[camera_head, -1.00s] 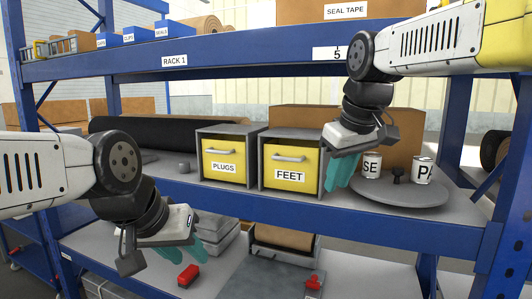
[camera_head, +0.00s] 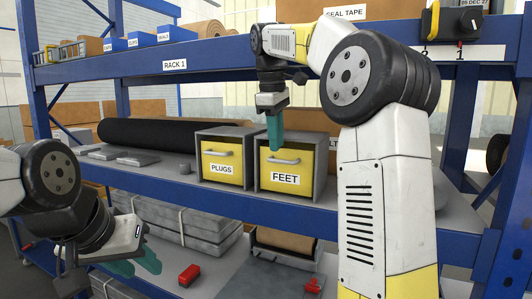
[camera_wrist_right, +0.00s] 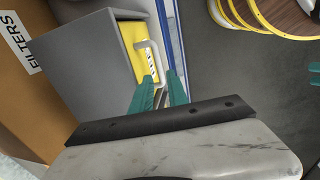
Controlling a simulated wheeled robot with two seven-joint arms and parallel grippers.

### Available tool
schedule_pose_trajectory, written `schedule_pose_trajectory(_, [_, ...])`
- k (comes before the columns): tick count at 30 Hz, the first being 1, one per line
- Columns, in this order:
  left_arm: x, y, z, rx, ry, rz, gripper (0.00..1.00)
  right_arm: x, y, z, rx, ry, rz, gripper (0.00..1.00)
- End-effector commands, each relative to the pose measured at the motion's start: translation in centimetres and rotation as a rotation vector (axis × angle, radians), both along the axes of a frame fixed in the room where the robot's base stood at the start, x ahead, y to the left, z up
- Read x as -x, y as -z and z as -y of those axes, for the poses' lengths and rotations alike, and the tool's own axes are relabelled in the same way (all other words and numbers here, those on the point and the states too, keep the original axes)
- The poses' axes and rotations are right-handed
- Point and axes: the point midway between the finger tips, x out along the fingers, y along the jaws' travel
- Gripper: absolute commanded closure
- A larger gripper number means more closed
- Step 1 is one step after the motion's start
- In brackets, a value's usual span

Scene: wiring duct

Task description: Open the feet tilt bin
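The feet bin (camera_head: 268,182) is a grey box with a yellow front, a light handle (camera_head: 284,160) and a FEET label. It sits on the middle shelf, and its front looks closed. My right gripper (camera_head: 274,148) points down at the top of the yellow front, close to the handle. In the right wrist view its teal fingers (camera_wrist_right: 161,76) are apart, with the handle (camera_wrist_right: 152,58) running toward the gap between them. Whether they touch it cannot be told. My left gripper (camera_head: 138,264) is open and empty at the lower left, in front of the lower shelf.
The plugs bin (camera_head: 221,170) stands directly left of the feet bin. A black roll (camera_head: 170,134) lies further left. The blue upper shelf beam (camera_head: 215,60) runs above. A red object (camera_head: 189,275) lies on the lower shelf. My right arm hides the shelf right of the feet bin.

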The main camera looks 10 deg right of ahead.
Motion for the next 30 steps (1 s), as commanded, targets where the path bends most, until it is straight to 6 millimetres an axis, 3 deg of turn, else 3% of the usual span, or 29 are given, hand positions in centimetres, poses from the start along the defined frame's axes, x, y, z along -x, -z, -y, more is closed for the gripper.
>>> schedule_pose_trajectory(4, [0.0,0.0,0.0,0.000,0.000,0.000,0.64,-0.3,2.3,0.3,0.001,0.001,-0.002,0.80])
schedule_pose_trajectory(9, [0.0,0.0,0.0,0.000,0.000,0.000,0.64,-0.6,3.6,0.4,0.000,0.001,0.000,0.80])
schedule_pose_trajectory(18, [0.0,0.0,0.0,0.000,0.000,0.000,0.64,-0.6,3.8,0.4,0.000,0.001,0.001,0.80])
schedule_pose_trajectory(21, [0.0,0.0,0.0,0.000,0.000,0.000,0.64,-0.6,3.8,0.4,0.000,0.001,0.001,1.00])
schedule_pose_trajectory(30, [0.0,0.0,0.0,0.000,0.000,0.000,0.64,-0.6,3.8,0.4,0.000,0.001,0.001,1.00])
